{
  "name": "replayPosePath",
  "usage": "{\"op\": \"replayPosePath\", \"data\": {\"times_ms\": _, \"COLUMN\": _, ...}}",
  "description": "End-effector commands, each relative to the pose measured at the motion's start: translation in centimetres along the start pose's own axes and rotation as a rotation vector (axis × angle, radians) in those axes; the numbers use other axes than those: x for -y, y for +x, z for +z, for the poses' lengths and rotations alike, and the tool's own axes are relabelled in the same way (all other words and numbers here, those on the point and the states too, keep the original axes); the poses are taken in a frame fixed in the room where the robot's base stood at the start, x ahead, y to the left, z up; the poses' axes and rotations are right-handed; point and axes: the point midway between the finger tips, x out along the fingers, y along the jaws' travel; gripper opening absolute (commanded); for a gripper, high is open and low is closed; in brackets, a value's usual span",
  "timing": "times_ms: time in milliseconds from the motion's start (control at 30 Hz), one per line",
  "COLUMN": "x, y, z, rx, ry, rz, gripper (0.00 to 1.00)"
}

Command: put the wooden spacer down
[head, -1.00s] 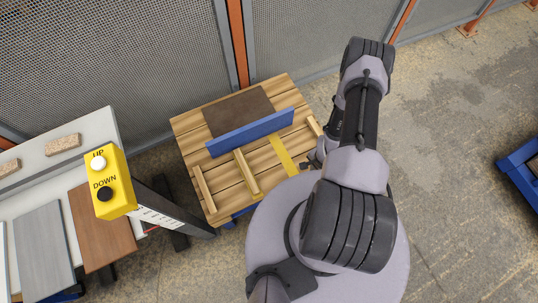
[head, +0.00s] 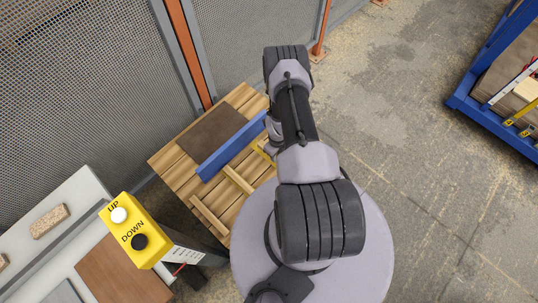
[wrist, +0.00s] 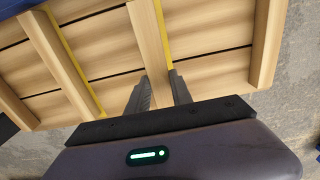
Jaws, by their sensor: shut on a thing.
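The wooden spacer (wrist: 149,40) is a pale bar between the two dark fingers of my gripper (wrist: 158,79), which is shut on it in the wrist view. It points away from the gripper over the wooden slatted deck (wrist: 105,53). A yellow strip (wrist: 162,25) shows along its right side. I cannot tell whether the spacer touches the deck. In the head view my arm hides the gripper and held spacer; a piece of yellow marking (head: 262,152) shows beside the arm.
Other spacers lie on the deck, at left (wrist: 62,62) and right (wrist: 267,38) in the wrist view. A blue bar (head: 231,147) stands by a brown board (head: 208,131). A yellow UP/DOWN button box (head: 134,230) stands front left. A blue rack (head: 487,112) is at right.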

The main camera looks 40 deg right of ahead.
Motion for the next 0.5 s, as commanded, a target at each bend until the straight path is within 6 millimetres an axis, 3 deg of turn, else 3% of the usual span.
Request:
{"op": "replayPosePath", "data": {"times_ms": 33, "x": 0.1, "y": 0.5, "z": 1.2, "rx": 0.002, "ry": -0.003, "rz": -0.002, "gripper": 0.00}}
{"op": "replayPosePath", "data": {"times_ms": 267, "x": 0.2, "y": 0.5, "z": 4.2, "rx": 0.002, "ry": -0.003, "rz": -0.002, "gripper": 0.00}}
{"op": "replayPosePath", "data": {"times_ms": 400, "x": 0.1, "y": 3.9, "z": 4.0, "rx": -0.001, "ry": -0.001, "rz": 0.001, "gripper": 0.00}}
{"op": "replayPosePath", "data": {"times_ms": 500, "x": 0.1, "y": 4.0, "z": 4.0, "rx": 0.000, "ry": -0.001, "rz": 0.000, "gripper": 0.00}}
